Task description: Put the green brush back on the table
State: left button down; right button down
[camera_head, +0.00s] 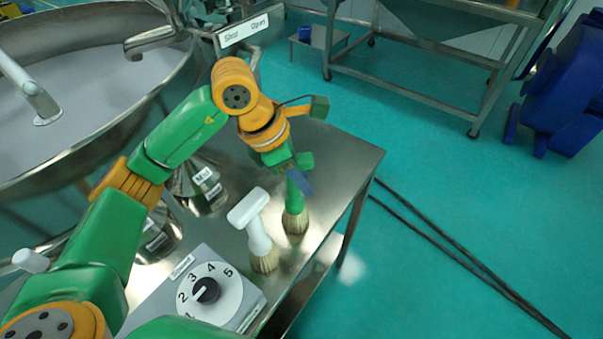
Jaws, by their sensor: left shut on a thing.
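The green brush (295,213) is upright on the right part of the metal table (345,155), bristles down. Its bristle end looks to be at or very near the table top; I cannot tell if it touches. My left gripper (292,177) comes down from above and is shut on the brush's handle, hiding its upper part. My right gripper is not in view.
A white brush (257,232) stands upright just left of the green one. A dial box (208,292) is at the near edge. Metal funnels (203,187) and the large sieve bowl (115,131) are to the left. The table's right edge is close.

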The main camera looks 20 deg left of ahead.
pick_arm(q)
jog(key=c, duration=1)
grip_release()
jog(key=shift+f, duration=0.2)
jog(key=o, duration=0.4)
jog(key=shift+r, duration=0.3)
jog(key=shift+a+r, duration=0.15)
jog(key=shift+r, duration=0.1)
jog(key=v, duration=1.1)
jog(key=shift+r+b, duration=0.2)
jog(key=shift+b, duration=0.15)
